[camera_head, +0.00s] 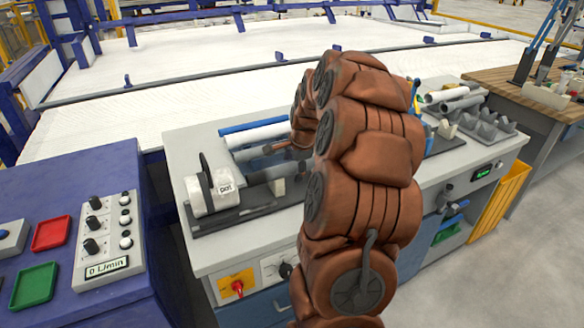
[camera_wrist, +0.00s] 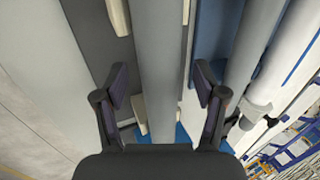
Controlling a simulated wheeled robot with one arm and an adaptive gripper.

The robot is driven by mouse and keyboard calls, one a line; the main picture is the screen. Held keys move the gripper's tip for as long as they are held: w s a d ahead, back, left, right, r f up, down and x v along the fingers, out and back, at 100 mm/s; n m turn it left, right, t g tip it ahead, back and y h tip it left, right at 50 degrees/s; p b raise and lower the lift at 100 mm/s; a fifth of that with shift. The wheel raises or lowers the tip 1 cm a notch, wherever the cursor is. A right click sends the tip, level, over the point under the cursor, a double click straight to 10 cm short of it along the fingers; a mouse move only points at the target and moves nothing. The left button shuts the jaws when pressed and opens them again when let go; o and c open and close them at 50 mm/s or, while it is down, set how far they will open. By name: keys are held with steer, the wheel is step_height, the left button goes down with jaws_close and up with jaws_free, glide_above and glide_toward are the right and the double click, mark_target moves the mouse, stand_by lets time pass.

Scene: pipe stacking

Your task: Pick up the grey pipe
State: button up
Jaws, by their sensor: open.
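The grey pipe (camera_wrist: 160,45) runs up the middle of the wrist view, between the two fingers of my gripper (camera_wrist: 160,78). One finger is on each side of it, with visible gaps, so the gripper is open. The pipe passes behind the gripper body at the bottom of the view.
A blue pipe (camera_head: 250,125) and a white pipe (camera_head: 255,136) lie behind. More pipes (camera_head: 455,98) lie in a grey rack (camera_head: 488,126) at the right. A purple control desk (camera_head: 150,285) stands at the left.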

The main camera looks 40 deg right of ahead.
steer(key=c, duration=1.3)
